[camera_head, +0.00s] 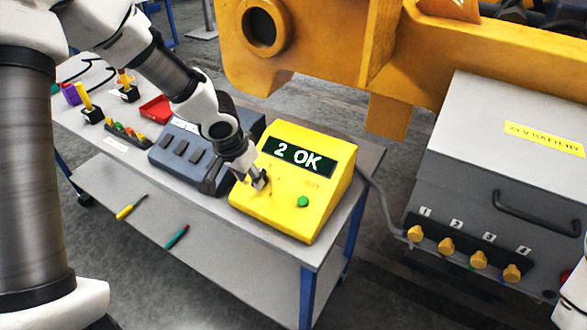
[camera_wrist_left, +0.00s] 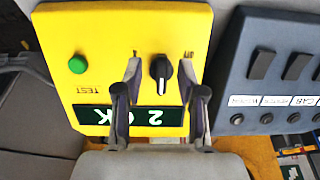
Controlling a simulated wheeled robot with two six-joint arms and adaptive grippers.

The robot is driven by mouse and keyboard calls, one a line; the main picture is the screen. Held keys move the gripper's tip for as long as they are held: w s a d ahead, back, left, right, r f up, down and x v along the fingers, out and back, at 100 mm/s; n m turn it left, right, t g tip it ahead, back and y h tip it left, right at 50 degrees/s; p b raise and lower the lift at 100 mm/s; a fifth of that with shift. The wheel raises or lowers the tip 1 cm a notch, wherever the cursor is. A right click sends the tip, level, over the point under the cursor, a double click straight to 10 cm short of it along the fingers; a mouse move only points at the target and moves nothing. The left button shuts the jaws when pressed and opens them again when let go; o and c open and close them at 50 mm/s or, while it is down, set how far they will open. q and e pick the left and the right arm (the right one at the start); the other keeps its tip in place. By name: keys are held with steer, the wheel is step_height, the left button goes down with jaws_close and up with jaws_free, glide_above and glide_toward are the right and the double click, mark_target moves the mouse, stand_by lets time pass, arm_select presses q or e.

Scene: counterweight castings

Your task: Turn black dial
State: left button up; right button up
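The black dial (camera_wrist_left: 160,72) sits on the yellow tester box (camera_head: 285,205), which also fills the left wrist view (camera_wrist_left: 110,25). The dial's white mark points toward the display (camera_wrist_left: 128,116); in the head view the display (camera_head: 295,157) reads "2 OK". A green button (camera_head: 303,201) is on the same face. My left gripper (camera_head: 260,181) is at this face and hides the dial in the head view. In the left wrist view its two fingers are apart, one on each side of the dial, with gaps visible. My right gripper is not in view.
A dark blue switch box (camera_head: 185,150) stands close beside the tester on the table (camera_head: 335,190). A red tray (camera_head: 156,109) and small tools lie further left. A grey battery box (camera_head: 490,190) with several yellow knobs stands right. A yellow machine frame (camera_head: 330,45) is behind.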

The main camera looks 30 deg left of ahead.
arm_select(q)
step_height(320, 180, up, 4)
steer(key=t, duration=0.1)
steer(key=x, duration=0.2)
steer(key=b+x, duration=0.1)
steer(key=x, duration=0.5)
steer(key=shift+w+a+r, duration=0.1)
steer(key=shift+w+r, duration=0.1)
steer(key=shift+w, duration=0.15)
steer(key=shift+s, duration=0.15)
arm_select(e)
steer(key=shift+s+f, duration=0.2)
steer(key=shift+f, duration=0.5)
arm_select(q)
steer(key=shift+r, duration=0.1)
steer(key=shift+c, duration=0.3)
jaws_close()
